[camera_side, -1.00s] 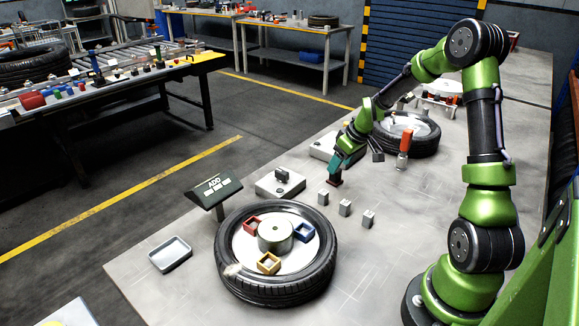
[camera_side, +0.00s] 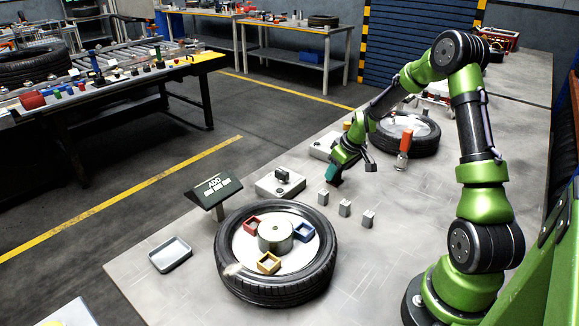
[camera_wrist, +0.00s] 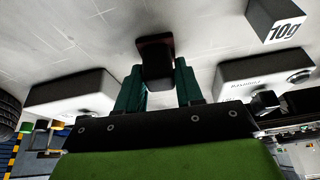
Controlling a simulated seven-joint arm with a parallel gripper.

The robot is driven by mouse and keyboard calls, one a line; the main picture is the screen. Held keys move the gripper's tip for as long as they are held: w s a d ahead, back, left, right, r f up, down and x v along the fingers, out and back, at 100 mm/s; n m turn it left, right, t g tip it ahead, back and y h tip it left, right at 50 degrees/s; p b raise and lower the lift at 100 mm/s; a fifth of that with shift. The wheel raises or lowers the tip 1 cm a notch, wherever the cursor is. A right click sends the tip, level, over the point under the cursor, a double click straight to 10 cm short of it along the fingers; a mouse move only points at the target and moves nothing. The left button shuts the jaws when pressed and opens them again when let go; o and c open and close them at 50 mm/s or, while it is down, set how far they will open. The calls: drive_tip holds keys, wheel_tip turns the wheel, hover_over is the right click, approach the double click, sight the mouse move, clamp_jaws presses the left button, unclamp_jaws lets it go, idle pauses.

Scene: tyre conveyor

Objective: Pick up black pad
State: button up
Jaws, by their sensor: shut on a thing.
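The black pad (camera_wrist: 157,62) is a small dark block with a dark red edge. It sits between the two teal fingers of my gripper (camera_wrist: 158,85) in the wrist view, and the fingers are shut on it. In the side view my gripper (camera_side: 333,173) points down just above the grey table, behind the row of small metal weights. The pad is mostly hidden there by the fingers and looks at or close to the tabletop; I cannot tell whether it touches.
Several small metal weights (camera_side: 345,208) stand just in front. A scale (camera_side: 280,183) and an ADD panel (camera_side: 214,190) lie to the left. A tyre (camera_side: 276,290) with coloured trays is at the front; another tyre (camera_side: 425,143) and an orange-handled tool (camera_side: 404,150) are behind.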

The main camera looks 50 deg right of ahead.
drive_tip(key=shift+r, duration=0.1)
wheel_tip(320, 180, up, 10)
drive_tip(key=shift+f, duration=0.1)
idle(0.3)
